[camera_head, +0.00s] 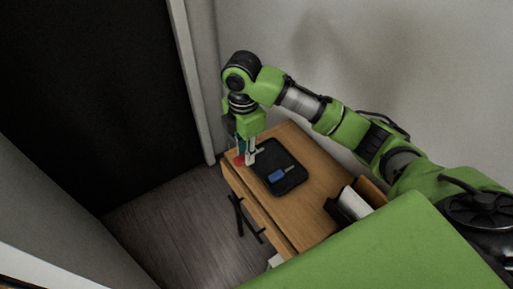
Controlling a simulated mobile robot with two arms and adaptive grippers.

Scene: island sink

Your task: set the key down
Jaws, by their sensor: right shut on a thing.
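My right gripper (251,160) points down at the left edge of a black tray (267,152) on a wooden cabinet. It is shut on what looks like a key with a red head (239,160). The red part shows to the left of the fingers, and a thin pale piece shows to their right. The fingers hide the middle, and I cannot tell whether the key touches the surface. A second key with a blue head (277,176) lies in the tray, its thin shaft toward the upper right. My left gripper is not in view.
The wooden cabinet (312,165) stands against the pale wall, with dark handles (237,215) on its front. A white and black object (350,205) stands at its right end. A dark door (90,90) is at left, above open floor.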

